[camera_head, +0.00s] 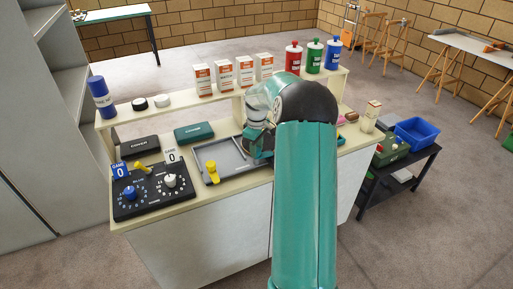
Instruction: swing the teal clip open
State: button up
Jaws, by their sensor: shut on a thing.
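My gripper (257,152) is low over the right part of a grey tray (232,146) on the counter. My own arm covers much of it, and its fingertips are hard to make out. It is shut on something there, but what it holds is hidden. I cannot pick out the teal clip for certain; teal shows around my gripper, but I cannot separate clip from gripper. A yellow knob-like piece (212,171) stands at the tray's front left.
A black control panel (153,192) with blue and white knobs is left on the counter. Behind are a dark case (139,146) and a teal case (193,132). Cartons (224,74) and bottles (314,56) line the raised shelf. A blue bin (416,132) is right.

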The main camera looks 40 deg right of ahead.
jog(key=m, duration=1.2)
jog(key=shift+m, duration=1.8)
jog(key=o, duration=1)
jog(key=shift+r, duration=0.1)
notch_tip(320, 180, up, 14)
jog(key=shift+f, duration=0.15)
